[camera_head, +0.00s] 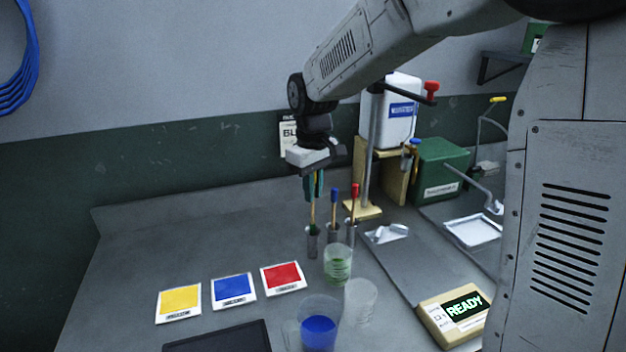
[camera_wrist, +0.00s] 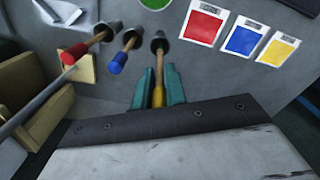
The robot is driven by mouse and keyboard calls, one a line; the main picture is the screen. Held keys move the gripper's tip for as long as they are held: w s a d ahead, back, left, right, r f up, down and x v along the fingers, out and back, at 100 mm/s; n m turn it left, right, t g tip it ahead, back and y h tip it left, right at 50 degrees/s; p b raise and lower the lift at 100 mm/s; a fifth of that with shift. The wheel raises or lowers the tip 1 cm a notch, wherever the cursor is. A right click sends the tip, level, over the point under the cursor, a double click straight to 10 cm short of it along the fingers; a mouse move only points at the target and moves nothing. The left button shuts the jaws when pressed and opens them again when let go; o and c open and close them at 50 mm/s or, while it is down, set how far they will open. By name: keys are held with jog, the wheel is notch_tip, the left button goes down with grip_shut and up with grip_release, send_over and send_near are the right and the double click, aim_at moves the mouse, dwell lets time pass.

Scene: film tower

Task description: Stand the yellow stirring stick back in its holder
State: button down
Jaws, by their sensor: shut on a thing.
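My gripper (camera_wrist: 158,88) points down over the row of holders and is shut on the yellow stirring stick (camera_wrist: 158,97). In the head view, my gripper (camera_head: 315,188) is above the leftmost metal holder (camera_head: 312,243), and the stick's wooden shaft (camera_head: 312,214) runs down to that holder. In the wrist view, the shaft's lower end meets the mouth of its holder (camera_wrist: 159,42); how deep it sits is hidden. The stick looks nearly upright. The blue-tipped stick (camera_head: 334,196) and the red-tipped stick (camera_head: 354,192) stand in the two neighbouring holders.
A cup of green liquid (camera_head: 338,268), a clear cup (camera_head: 360,298) and a cup of blue liquid (camera_head: 319,328) stand in front. Yellow (camera_head: 179,299), blue (camera_head: 233,287) and red (camera_head: 283,275) cards lie left. A metal post (camera_head: 370,150) rises close behind the sticks.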

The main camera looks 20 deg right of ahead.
jog(key=shift+f, duration=1.8)
jog(key=c, duration=1.3)
grip_release()
jog(key=shift+c, duration=0.2)
notch_tip(320, 180, up, 8)
jog(key=shift+f, duration=0.1)
